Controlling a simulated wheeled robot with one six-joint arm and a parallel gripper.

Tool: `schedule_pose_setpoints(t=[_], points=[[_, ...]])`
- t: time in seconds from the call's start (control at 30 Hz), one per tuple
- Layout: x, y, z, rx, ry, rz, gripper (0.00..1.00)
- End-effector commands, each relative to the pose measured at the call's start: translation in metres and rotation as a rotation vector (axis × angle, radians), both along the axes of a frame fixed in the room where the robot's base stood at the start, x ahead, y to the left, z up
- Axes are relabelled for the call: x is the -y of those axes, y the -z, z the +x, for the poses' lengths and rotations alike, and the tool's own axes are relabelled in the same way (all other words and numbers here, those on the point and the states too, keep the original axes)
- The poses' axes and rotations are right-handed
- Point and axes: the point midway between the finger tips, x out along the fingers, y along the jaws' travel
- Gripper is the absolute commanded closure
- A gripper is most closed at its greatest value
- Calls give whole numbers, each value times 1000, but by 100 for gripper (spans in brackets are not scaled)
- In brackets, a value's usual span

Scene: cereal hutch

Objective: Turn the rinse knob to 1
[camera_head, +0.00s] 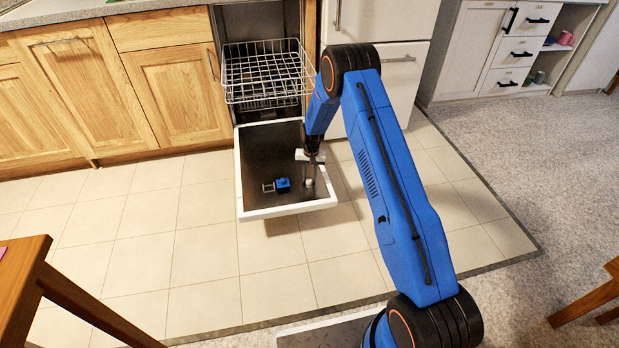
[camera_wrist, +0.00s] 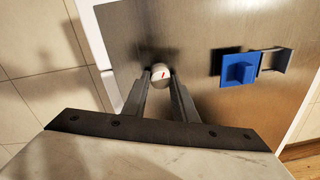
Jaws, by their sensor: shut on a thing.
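The rinse knob (camera_wrist: 161,74) is a small round white knob with a red mark, set on the dark inner face of the lowered dishwasher door (camera_head: 262,148). In the wrist view my gripper (camera_wrist: 160,80) has one finger on each side of the knob and is shut on it. The red mark points up and slightly right in that view. In the head view my gripper (camera_head: 309,180) reaches down to the right part of the door, and the knob is small there. No number marks can be read around the knob.
A blue block-like latch with a grey bracket (camera_wrist: 239,70) sits on the door beside the knob. A white wire rack (camera_head: 265,75) sticks out above the door. Wooden cabinets (camera_head: 170,95) stand at left, and the tiled floor (camera_head: 200,250) in front is clear.

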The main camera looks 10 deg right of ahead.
Motion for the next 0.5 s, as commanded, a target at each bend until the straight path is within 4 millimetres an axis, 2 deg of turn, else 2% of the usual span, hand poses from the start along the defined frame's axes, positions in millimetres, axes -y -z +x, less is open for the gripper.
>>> schedule_pose_setpoints(t=[0.2,0.5], points=[[0,0,1,1,-192,7,97],[-1,-1,1,1,-389,14,97]])
